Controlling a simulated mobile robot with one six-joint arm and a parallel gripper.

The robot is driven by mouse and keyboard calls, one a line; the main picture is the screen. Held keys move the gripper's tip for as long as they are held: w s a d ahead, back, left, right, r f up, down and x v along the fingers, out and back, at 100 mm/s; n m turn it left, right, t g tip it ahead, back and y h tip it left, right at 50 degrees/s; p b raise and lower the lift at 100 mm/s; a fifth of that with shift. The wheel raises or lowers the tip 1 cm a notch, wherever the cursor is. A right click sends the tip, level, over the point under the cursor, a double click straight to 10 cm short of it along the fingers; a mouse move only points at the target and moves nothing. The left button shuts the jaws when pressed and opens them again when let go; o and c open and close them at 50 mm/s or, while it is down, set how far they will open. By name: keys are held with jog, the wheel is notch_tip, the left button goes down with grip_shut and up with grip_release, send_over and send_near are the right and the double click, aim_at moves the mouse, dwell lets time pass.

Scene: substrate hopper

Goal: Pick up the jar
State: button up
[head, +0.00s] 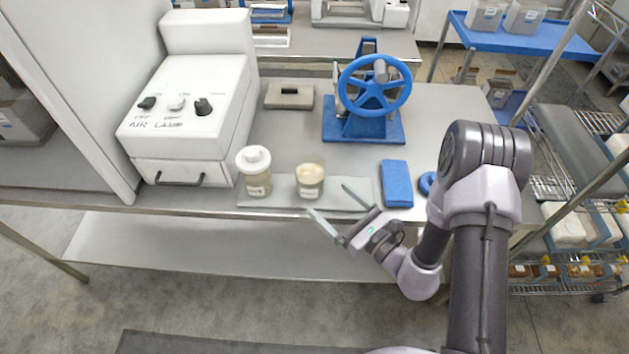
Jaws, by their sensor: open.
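Two jars stand upright near the front edge of the bench, on a thin grey mat (285,199). The left jar (257,180) has a white lid with a knob and a small label. The right jar (310,183) is shorter, with pale tan contents at its top and a label; I see no lid on it. My gripper (332,205) is open and empty. Its fingers point left toward the right jar, just to the right of it and apart from it. The fingers are at the bench's front edge; their exact height is unclear.
A white machine (194,110) with knobs and a drawer stands left of the jars. A blue handwheel device (368,100) stands behind. A blue block (396,184) lies right of the mat, beside a blue ring (427,184). A grey lidded box (289,96) sits further back.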

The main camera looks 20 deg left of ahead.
aim_at(301, 161)
jog(key=b+x, duration=0.1)
jog(key=x, duration=0.8)
jog(key=shift+w+a+b, duration=0.1)
jog(key=shift+w+b, duration=0.2)
jog(key=shift+w, duration=0.05)
jog(key=c, duration=1.8)
jog(key=shift+r, duration=0.1)
jog(key=shift+r, duration=0.25)
notch_tip(301, 161, up, 4)
jog(key=shift+f+p, duration=0.2)
jog(key=shift+p, duration=0.95)
jog(key=s+d, duration=0.4)
jog(key=s, duration=0.3)
jog(key=s+d, duration=0.3)
jog(key=s, duration=0.4)
jog(key=shift+d+r+p, duration=0.35)
jog(key=shift+r, duration=0.05)
